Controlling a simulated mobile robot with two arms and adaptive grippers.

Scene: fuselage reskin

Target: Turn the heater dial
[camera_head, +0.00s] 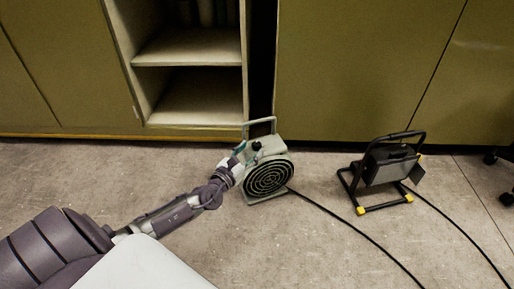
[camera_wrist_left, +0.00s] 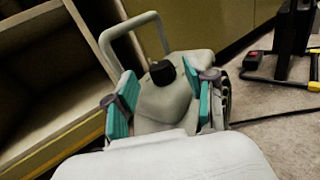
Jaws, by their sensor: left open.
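The heater (camera_head: 268,178) is a pale grey unit with a round black grille and a top handle, standing on the floor before the cabinets. Its black dial (camera_head: 257,146) sits on the top, and it also shows in the left wrist view (camera_wrist_left: 162,72). My left gripper (camera_head: 238,158) is at the heater's left upper side. In the left wrist view its teal-padded fingers (camera_wrist_left: 161,98) are spread apart, with the dial between and slightly beyond them. I cannot tell whether a finger touches the heater body. My right gripper is not in view.
A black work lamp (camera_head: 384,165) on a yellow-footed stand is right of the heater. Black cables (camera_head: 350,228) run over the floor from both. An open shelf (camera_head: 190,100) and closed olive cabinets (camera_head: 365,70) stand behind. The floor between heater and lamp is clear.

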